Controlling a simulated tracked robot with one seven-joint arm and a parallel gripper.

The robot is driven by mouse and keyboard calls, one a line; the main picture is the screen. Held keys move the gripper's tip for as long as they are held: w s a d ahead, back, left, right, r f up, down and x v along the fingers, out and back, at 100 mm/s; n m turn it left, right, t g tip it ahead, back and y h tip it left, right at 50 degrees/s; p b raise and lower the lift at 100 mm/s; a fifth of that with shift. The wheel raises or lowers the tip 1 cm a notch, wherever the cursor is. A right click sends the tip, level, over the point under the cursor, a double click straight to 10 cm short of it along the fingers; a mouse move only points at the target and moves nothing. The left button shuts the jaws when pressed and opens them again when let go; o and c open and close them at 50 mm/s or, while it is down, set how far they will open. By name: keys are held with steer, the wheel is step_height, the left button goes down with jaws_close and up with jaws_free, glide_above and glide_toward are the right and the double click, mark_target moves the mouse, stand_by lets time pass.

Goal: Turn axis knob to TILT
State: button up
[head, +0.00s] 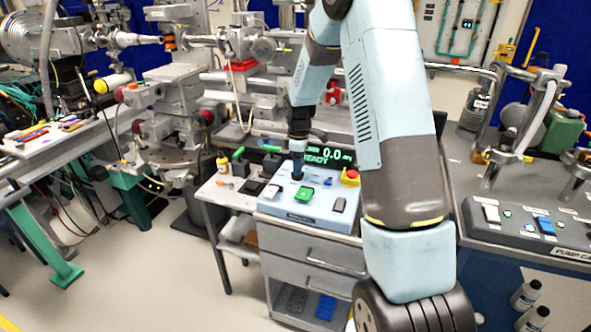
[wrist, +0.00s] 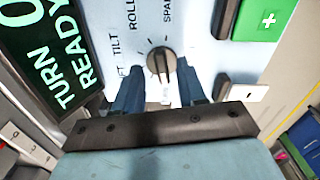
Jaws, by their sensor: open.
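The axis knob (wrist: 160,62) is a dark round knob with a raised grip bar on the pale blue control box. Labels around it read TILT, ROLL and SPA..., with one partly hidden label ending in FT. I cannot tell surely which label it points to. My gripper (wrist: 158,78) is open, its two dark blue fingers on either side of the knob's lower part in the wrist view; contact is not clear. In the head view my gripper (head: 297,172) points down over the left back of the control box (head: 275,208) and hides the knob.
A display (wrist: 45,50) with green text, including READY, stands beside the knob. A green button (head: 303,194), a grey switch (head: 339,204) and a red stop button (head: 350,176) share the box. Small items lie on the side table (head: 215,193) at left.

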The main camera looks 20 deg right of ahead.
steer(key=shift+f, duration=0.85)
jaws_close()
steer(key=shift+a, duration=0.3)
steer(key=shift+d, duration=0.25)
